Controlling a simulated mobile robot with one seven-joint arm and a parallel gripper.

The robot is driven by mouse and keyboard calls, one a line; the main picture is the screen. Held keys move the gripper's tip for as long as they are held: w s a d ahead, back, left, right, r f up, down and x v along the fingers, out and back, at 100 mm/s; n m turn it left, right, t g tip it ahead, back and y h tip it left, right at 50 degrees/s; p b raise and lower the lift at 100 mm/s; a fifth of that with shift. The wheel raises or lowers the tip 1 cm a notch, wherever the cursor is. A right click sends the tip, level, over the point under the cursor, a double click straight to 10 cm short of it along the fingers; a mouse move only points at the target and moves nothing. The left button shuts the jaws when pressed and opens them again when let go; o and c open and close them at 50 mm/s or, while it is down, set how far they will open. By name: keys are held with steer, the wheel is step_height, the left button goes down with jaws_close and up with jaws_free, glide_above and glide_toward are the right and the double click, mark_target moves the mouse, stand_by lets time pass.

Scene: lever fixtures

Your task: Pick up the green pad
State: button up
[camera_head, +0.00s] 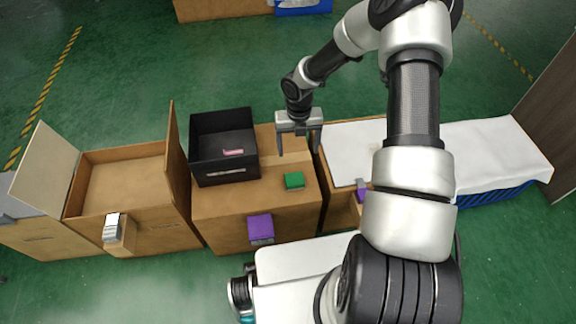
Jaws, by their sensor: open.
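The green pad (294,181) lies on top of a closed cardboard box (275,203), to the right of a black bin. My gripper (298,150) is above the back right part of that box. It is open and empty, its two fingers pointing down and apart. In the picture it is just above the pad, with a gap between the fingertips and the pad. The pad is in plain view and not touched.
A black bin (195,160) with a pink item (233,152) stands on the same box. A purple block (260,227) is at the box's front face. An open cardboard box (83,200) stands left. A white-covered box (343,150) stands right, partly behind my arm.

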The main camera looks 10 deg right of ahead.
steer(key=b, duration=0.3)
glide_above(295, 179)
steer(key=shift+n, duration=0.3)
step_height(295, 179, down, 13)
steer(key=shift+w+f, duration=0.1)
steer(key=shift+f+b, duration=1.15)
steer(key=shift+f, duration=1.55)
steer(key=shift+c, duration=0.4)
steer(key=shift+r, duration=0.1)
steer(key=c, duration=1.1)
